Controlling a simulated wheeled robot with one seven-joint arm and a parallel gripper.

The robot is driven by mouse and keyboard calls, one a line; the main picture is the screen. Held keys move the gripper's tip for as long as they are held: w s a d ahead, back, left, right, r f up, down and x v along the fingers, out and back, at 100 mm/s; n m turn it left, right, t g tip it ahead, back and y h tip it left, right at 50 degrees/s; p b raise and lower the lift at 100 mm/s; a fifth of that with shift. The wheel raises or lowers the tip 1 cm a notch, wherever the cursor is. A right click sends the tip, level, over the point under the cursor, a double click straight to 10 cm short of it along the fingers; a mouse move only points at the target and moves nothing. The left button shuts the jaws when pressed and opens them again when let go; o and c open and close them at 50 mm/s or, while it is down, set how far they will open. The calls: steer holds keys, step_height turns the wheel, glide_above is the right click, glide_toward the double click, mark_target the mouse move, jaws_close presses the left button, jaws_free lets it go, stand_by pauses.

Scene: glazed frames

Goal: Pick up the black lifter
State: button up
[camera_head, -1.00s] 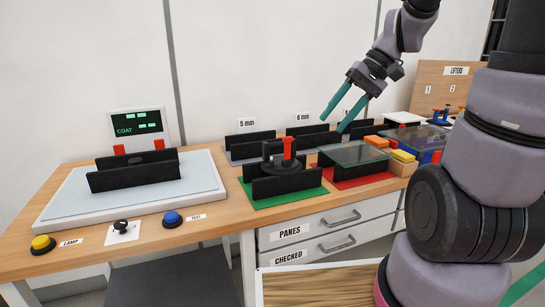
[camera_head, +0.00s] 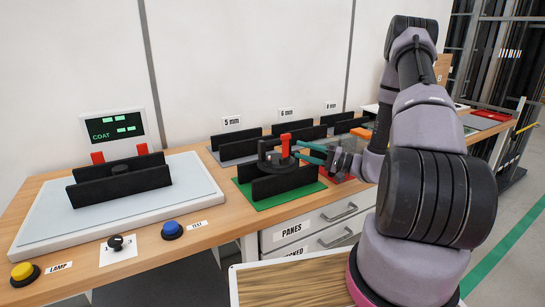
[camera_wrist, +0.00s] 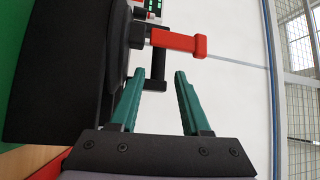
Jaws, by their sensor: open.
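The black lifter (camera_head: 263,150), with a red lever (camera_head: 286,143), stands in the black rack (camera_head: 285,187) on the green mat. My gripper (camera_head: 303,150) is open at its right side, its teal fingers pointing left toward it. In the wrist view, the lifter's black handle (camera_wrist: 158,66) shows in line with the gap between my two fingertips (camera_wrist: 160,75), and the red lever (camera_wrist: 180,42) lies just past them. I cannot tell whether the fingers touch the handle. Part of the lifter's base is hidden by the rack.
More black racks (camera_head: 235,148) stand behind, along the wall. A coating station (camera_head: 40,215) with a black rack is at left, with yellow (camera_head: 24,272) and blue (camera_head: 172,230) buttons in front. My arm hides much of the right side of the bench.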

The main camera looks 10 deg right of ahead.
mark_target(280, 143)
steer(key=shift+w+a+f+t, duration=0.15)
steer(key=shift+w+f+t, duration=0.1)
steer(key=shift+w+t, duration=0.05)
steer(key=x, duration=1)
steer(key=shift+w+r, duration=0.1)
steer(key=shift+a, duration=0.1)
jaws_close()
stand_by(0.9)
